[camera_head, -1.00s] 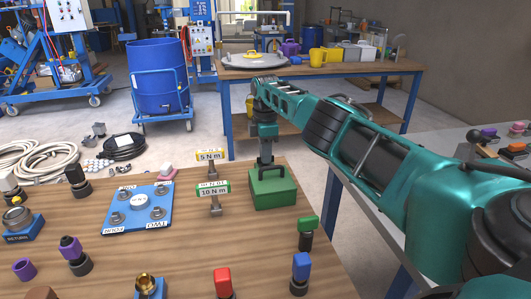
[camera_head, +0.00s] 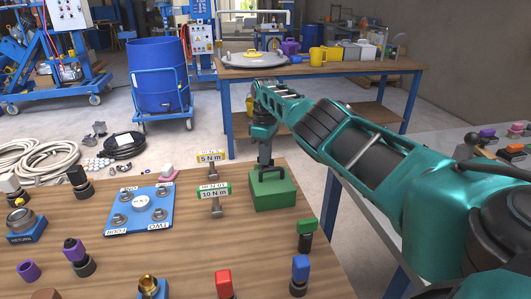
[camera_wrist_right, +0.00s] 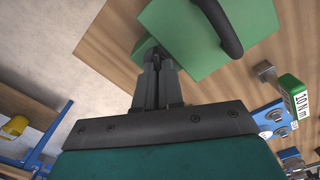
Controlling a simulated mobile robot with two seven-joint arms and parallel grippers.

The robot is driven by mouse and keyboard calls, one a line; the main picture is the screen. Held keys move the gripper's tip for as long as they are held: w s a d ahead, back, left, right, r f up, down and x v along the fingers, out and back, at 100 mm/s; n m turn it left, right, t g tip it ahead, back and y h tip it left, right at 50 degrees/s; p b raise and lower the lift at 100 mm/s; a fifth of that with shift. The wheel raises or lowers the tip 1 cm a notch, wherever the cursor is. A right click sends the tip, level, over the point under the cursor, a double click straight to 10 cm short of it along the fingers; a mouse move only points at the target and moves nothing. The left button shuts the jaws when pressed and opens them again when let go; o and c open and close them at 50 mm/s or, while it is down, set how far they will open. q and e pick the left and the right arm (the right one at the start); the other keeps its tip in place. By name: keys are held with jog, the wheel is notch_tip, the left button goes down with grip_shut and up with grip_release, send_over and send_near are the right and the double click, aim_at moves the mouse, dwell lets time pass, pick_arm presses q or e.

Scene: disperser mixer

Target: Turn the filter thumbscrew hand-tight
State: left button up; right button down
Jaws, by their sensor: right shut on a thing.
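A green box (camera_head: 272,194) stands on the wooden table, near its far right corner. In the right wrist view the box (camera_wrist_right: 180,55) has a black curved handle (camera_wrist_right: 222,25) on it. My left gripper is in neither view.
A 10 N m sign (camera_head: 214,192) and a 5 N m sign (camera_head: 211,157) stand just left of the box. A blue plate with several bolts (camera_head: 139,210) lies further left. Green (camera_head: 306,229), blue (camera_head: 300,268) and red (camera_head: 224,283) capped pieces stand in front.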

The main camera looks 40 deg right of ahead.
jog(key=m, duration=0.5)
jog(key=shift+m, duration=0.3)
jog(key=m, duration=0.5)
jog(key=shift+m+p, duration=0.3)
jog(key=shift+p, duration=0.05)
jog(key=c, duration=1.3)
grip_release()
jog(key=shift+o, duration=0.2)
